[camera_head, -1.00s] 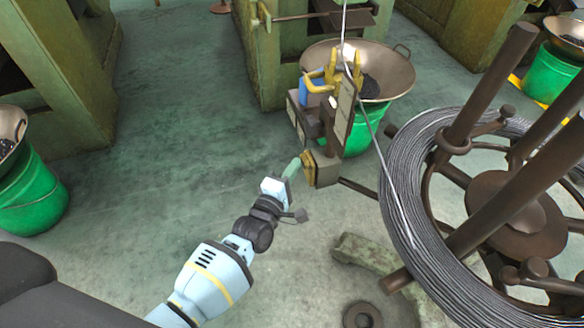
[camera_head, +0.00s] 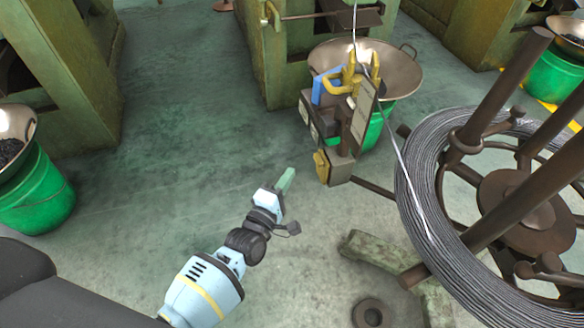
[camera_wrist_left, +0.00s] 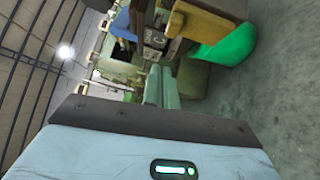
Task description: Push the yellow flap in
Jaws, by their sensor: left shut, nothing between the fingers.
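The yellow flap (camera_head: 320,164) is on the left side of the low dark box at the foot of the upright wire-guide device (camera_head: 352,118). Whether it is pushed in or stands out is hard to tell at this size. My left gripper (camera_head: 285,180) has pale green fingers, shut and empty. Its tips are left of and below the flap, with a clear gap between them. In the left wrist view the shut fingers (camera_wrist_left: 160,87) point toward the device, where a yellow part (camera_wrist_left: 205,24) shows above and right of them. My right gripper is not in view.
A large wire coil (camera_head: 418,200) on a dark reel stands to the right. A metal bowl (camera_head: 400,68) on a green bucket is behind the device. A green-grey stand foot (camera_head: 375,254) and a dark ring (camera_head: 372,314) lie nearer. The floor left of my gripper is clear.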

